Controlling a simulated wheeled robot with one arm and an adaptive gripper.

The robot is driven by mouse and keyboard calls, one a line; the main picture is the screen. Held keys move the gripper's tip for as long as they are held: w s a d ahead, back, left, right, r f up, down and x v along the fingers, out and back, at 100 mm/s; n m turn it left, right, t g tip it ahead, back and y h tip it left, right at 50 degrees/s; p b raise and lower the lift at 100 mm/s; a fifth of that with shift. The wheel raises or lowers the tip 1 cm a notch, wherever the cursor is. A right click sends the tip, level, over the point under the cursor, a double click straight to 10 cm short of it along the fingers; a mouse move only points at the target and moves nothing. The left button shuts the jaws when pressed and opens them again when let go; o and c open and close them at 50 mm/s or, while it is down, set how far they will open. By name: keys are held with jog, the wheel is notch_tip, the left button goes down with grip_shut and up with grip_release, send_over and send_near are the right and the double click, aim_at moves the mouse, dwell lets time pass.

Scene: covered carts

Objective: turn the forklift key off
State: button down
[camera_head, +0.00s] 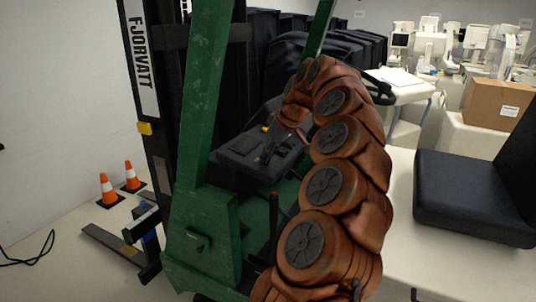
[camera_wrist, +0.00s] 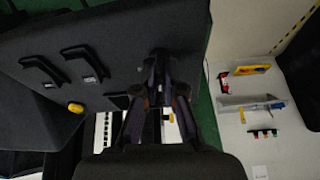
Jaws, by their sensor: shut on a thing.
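The forklift is the green-framed machine (camera_head: 205,225) with a black mast marked FJORVATT (camera_head: 140,45). Its dark console (camera_head: 235,160) sits inside the green frame. My copper-coloured arm reaches over from the right, and my gripper (camera_head: 267,156) is down at the console's right part. In the wrist view my gripper (camera_wrist: 160,85) points at the console face (camera_wrist: 125,35), its fingers closed on a small dark piece there, which I take to be the key. The fingers mostly hide the key, so its turned position cannot be told.
Two dark lever handles (camera_wrist: 80,62) and a yellow knob (camera_wrist: 75,107) stand left of my fingers on the console. A green post (camera_head: 208,90) rises beside my arm. A black seat (camera_head: 480,185) is at right. Traffic cones (camera_head: 109,188) stand on the left floor.

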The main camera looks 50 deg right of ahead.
jog(key=shift+n, duration=0.9)
jog(key=c, duration=1.3)
grip_release()
jog(key=shift+v, duration=3.7)
jog(key=shift+d, duration=0.2)
jog(key=shift+a+y, duration=0.1)
jog(key=shift+y, duration=0.2)
